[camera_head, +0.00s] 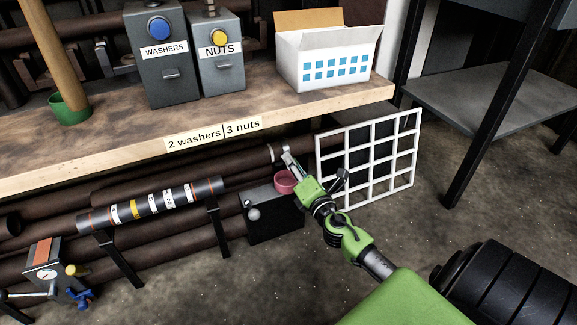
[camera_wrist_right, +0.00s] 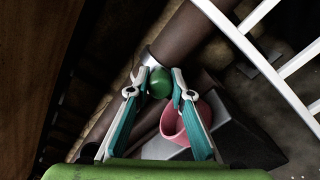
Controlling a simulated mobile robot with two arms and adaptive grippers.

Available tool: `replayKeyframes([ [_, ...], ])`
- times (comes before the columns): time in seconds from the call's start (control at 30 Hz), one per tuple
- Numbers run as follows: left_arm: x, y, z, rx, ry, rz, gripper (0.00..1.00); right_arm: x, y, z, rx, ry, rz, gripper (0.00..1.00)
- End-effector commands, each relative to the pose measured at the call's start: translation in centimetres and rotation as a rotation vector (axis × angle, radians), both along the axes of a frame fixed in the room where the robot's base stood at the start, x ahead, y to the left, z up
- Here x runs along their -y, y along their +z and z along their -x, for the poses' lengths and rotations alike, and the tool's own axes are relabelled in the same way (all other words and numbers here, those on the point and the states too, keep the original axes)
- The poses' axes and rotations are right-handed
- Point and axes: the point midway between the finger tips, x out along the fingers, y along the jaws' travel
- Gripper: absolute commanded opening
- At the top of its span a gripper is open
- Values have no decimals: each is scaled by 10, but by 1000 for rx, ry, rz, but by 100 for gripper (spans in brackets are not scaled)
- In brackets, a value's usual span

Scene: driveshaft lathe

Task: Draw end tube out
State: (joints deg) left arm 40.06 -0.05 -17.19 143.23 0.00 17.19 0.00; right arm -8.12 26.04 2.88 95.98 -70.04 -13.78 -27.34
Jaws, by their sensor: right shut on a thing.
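My right gripper (camera_head: 286,156) reaches under the bench front, near the end of a long brown pipe. In the right wrist view, its fingertips (camera_wrist_right: 160,85) are closed on a small green rounded piece (camera_wrist_right: 160,83). This piece sits in front of a brown tube (camera_wrist_right: 192,35) with a pale metal collar; I cannot tell whether it is joined to that tube. The head view shows a pale ring (camera_head: 270,153) on the pipe just left of the fingertips. The green piece is hidden there. My left gripper is out of view.
A pink cup (camera_head: 285,182) stands on a dark box (camera_head: 272,222) just below the gripper. A white grid (camera_head: 369,193) stands close on the right. The wooden bench (camera_head: 330,105) overhangs above. A dark banded tube (camera_head: 190,195) rests on black supports at left. Floor is open in front.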

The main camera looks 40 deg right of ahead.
Motion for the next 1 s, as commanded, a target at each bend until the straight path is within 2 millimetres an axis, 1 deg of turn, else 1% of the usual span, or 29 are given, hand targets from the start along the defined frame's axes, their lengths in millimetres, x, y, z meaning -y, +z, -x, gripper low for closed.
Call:
replayKeyframes([
  [0.1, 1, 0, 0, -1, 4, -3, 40, -1, -1, 0, -2, 1, 1, 0],
  [0.13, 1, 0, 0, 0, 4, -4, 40, -1, -1, 0, -3, 2, 0, 26],
  [0.17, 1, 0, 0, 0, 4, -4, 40, -1, -1, 0, -3, 2, 0, 33],
  [0.2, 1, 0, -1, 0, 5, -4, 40, -1, -1, 0, -3, 2, 0, 37],
  [0.5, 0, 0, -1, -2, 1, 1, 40, -1, -1, 0, -1, 2, 0, 37],
  [0.63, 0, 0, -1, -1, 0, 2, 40, -3, -1, 7, -2, 2, 0, 37],
  [0.77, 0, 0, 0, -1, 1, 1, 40, -8, -2, 26, -4, 2, -2, 37],
  [1.0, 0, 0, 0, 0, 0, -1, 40, -21, -3, 82, -4, -1, -5, 37],
])
